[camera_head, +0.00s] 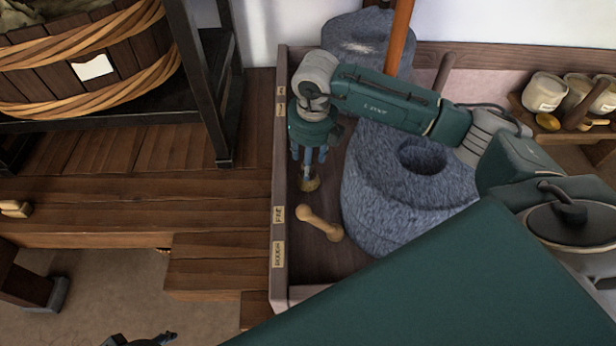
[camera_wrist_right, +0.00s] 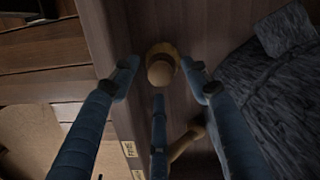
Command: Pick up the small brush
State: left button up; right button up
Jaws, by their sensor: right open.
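The small brush (camera_head: 310,184) appears to be the round, golden-brown piece with a wooden knob standing on the floor of the tray, near its left wall. It also shows in the right wrist view (camera_wrist_right: 161,66), between the fingertips. My right gripper (camera_head: 309,166) points down directly over it, and its fingers partly hide it. In the wrist view my right gripper (camera_wrist_right: 160,75) is open, its blue fingers spread on either side with gaps to the knob. A small dark part of my left gripper (camera_head: 143,341) shows at the bottom edge; its jaws are not clear.
The tray (camera_head: 281,180) has a raised, labelled left wall. A wooden double-ended handle (camera_head: 320,223) lies close to the brush. The grey quern stone (camera_head: 400,195) stands just right. Jars (camera_head: 545,92) sit on a shelf at right. A wooden tub (camera_head: 85,60) stands at left.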

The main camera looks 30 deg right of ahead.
notch_tip(320, 180, down, 2)
jog(key=shift+w+f, duration=0.15)
pick_arm(q)
jog(key=shift+v, duration=0.8)
pick_arm(e)
grip_shut()
jog(key=shift+r, duration=0.65)
pick_arm(q)
jog(key=s+p+x, duration=0.2)
jog(key=p+x, duration=0.1)
jog(key=x, duration=0.8)
jog(key=shift+f+g, duration=0.3)
jog(key=shift+f, duration=0.2)
pick_arm(e)
notch_tip(320, 180, up, 19)
